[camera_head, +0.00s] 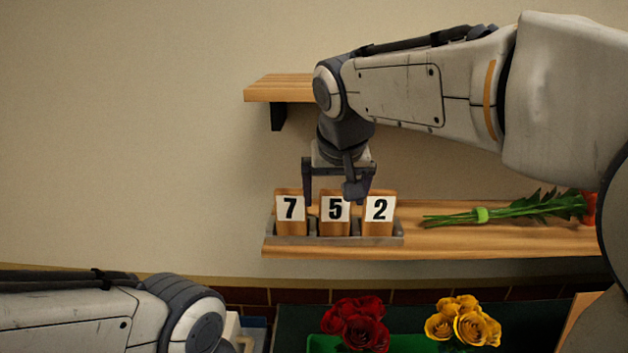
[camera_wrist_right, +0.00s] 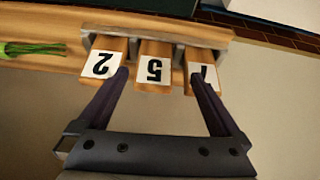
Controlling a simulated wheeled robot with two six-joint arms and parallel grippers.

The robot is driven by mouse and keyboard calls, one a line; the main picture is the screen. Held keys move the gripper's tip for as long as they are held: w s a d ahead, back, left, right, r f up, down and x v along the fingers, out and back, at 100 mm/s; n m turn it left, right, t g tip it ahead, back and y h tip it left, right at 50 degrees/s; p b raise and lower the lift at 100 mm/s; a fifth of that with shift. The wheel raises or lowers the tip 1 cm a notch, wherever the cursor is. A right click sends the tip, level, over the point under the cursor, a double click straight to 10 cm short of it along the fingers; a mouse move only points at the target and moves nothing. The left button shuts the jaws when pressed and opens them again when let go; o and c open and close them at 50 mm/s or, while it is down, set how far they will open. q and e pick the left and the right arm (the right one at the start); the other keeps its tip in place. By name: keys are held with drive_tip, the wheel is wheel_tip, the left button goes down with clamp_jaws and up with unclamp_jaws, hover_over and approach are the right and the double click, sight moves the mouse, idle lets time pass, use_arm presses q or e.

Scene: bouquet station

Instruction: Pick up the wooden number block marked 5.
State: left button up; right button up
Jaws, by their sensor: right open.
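The wooden block marked 5 (camera_head: 334,212) stands in the middle of a grey holder (camera_head: 293,240) on the lower shelf, between the block marked 7 (camera_head: 290,208) on its left and the block marked 2 (camera_head: 379,210) on its right. In the right wrist view the 5 block (camera_wrist_right: 154,70) appears upside down between the 2 block (camera_wrist_right: 101,62) and the 7 block (camera_wrist_right: 203,75). My right gripper (camera_head: 334,195) is open and empty, just above the blocks, its fingers on either side of the 5 block in the wrist view. My left gripper is out of view.
A bunch of green stems with a red-orange flower (camera_head: 510,210) lies on the wooden shelf (camera_head: 450,241), right of the holder. Red roses (camera_head: 356,322) and yellow roses (camera_head: 462,322) stand below. An upper shelf (camera_head: 276,89) is behind my right arm.

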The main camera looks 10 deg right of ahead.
sight(336, 206)
drive_tip(key=shift+m, duration=0.3)
drive_tip(key=w, duration=0.1)
drive_tip(key=w+d+f, duration=0.1)
drive_tip(key=w, duration=0.1)
drive_tip(key=w+f+p, duration=0.1)
drive_tip(key=shift+w+d+f, duration=0.15)
drive_tip(key=shift+d+f, duration=0.05)
drive_tip(key=shift+d, duration=0.15)
drive_tip(key=p+x, duration=0.1)
drive_tip(key=x, duration=0.1)
drive_tip(key=p+x, duration=0.1)
drive_tip(key=x, duration=0.1)
drive_tip(key=shift+a+f, duration=0.1)
drive_tip(key=shift+f, duration=0.35)
drive_tip(key=shift+w+f, duration=0.2)
drive_tip(key=shift+f, duration=0.2)
drive_tip(key=c, duration=1.2)
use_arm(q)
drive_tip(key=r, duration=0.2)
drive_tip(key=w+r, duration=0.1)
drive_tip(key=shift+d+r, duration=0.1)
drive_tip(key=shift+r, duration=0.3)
use_arm(e)
drive_tip(key=shift+r, duration=0.1)
